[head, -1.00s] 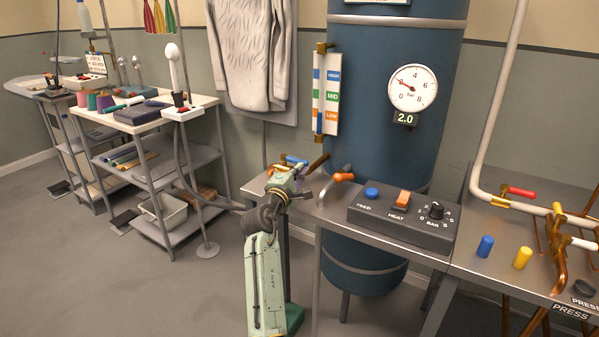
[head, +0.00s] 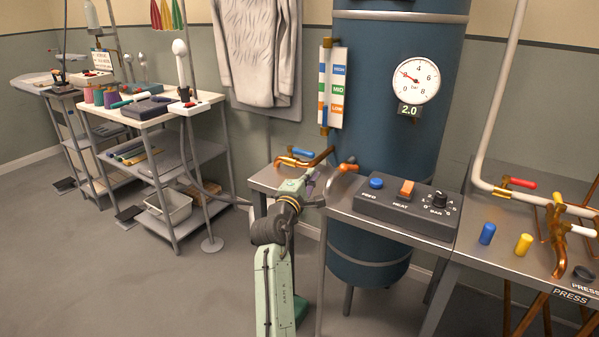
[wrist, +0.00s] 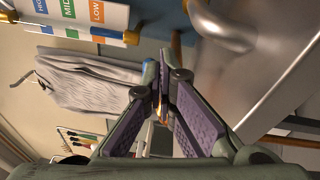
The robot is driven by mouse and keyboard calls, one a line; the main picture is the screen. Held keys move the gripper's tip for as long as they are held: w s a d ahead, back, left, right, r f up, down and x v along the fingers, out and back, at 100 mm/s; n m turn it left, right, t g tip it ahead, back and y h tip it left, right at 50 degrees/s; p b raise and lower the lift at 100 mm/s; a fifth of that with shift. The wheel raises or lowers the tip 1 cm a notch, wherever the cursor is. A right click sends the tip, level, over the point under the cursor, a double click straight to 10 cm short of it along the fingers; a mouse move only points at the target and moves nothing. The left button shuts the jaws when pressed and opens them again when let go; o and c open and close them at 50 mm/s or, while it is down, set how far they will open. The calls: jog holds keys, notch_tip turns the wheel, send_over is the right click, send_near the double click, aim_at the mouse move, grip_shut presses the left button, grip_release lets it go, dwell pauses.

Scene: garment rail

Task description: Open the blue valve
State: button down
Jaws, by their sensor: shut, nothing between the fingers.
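A blue valve lever (head: 303,152) sits on a copper pipe (head: 292,163) above the small steel table to the left of the tank. My gripper (head: 311,188) is just below and in front of it in the head view, apart from it as far as I can tell. In the wrist view my gripper (wrist: 161,92) is shut and empty, its purple pads close together. A blue piece (wrist: 149,73), likely the lever, shows right behind the fingertips, partly hidden by them. Contact cannot be told.
An orange-handled pipe (head: 347,167) stands close to the right of my gripper. A control box (head: 402,208) sits on the steel bench (head: 400,237). The blue tank (head: 390,130) with its gauge (head: 414,81) rises behind. Open floor lies to the left.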

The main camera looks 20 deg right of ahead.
jog(key=s, duration=0.1)
jog(key=s+d, duration=0.1)
jog(key=s, duration=0.3)
jog(key=shift+d+f+b, duration=0.15)
jog(key=shift+d+b, duration=0.2)
jog(key=shift+d, duration=0.05)
